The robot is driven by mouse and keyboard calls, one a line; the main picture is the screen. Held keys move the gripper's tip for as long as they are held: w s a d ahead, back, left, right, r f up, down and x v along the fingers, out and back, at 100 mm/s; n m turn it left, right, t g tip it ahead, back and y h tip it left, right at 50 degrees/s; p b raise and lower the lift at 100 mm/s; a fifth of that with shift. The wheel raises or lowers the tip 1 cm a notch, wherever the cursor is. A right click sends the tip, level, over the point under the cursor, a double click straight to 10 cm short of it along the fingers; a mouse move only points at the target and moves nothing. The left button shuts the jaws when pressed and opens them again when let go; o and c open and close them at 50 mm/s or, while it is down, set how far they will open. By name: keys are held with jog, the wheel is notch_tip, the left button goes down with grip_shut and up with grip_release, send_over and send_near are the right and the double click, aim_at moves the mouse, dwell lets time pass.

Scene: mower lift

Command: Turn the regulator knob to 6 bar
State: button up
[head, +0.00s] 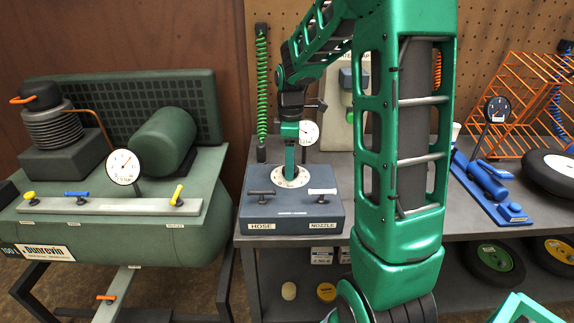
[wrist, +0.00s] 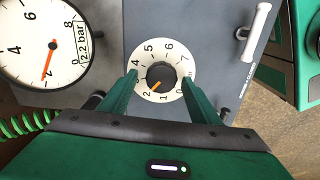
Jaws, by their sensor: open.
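The regulator knob (wrist: 161,71) is a dark round cap inside a white ring (wrist: 176,49) numbered 0 to 7. Its orange mark points down-left, at about 2. My gripper (wrist: 159,76) is open, its green fingers on either side of the knob over the ring. Contact with the knob cannot be told. The round gauge (wrist: 40,42) at left has an orange needle and a readout of 2.2 bar. In the head view my gripper (head: 290,165) points down at the dial ring (head: 302,181) on the grey box (head: 293,227); the gripper hides the knob there.
A black lever (head: 262,193) marked HOSE and a white lever (head: 322,192) marked NOZZLE flank the dial. The gauge (head: 307,132) stands behind it. A green compressor (head: 200,225) is at left. A blue pump (head: 488,180) and a wheel (head: 551,172) are at right.

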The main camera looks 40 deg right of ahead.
jog(key=shift+f, duration=0.25)
jog(key=c, duration=1)
jog(key=shift+r+m, duration=0.1)
jog(key=shift+m, duration=0.2)
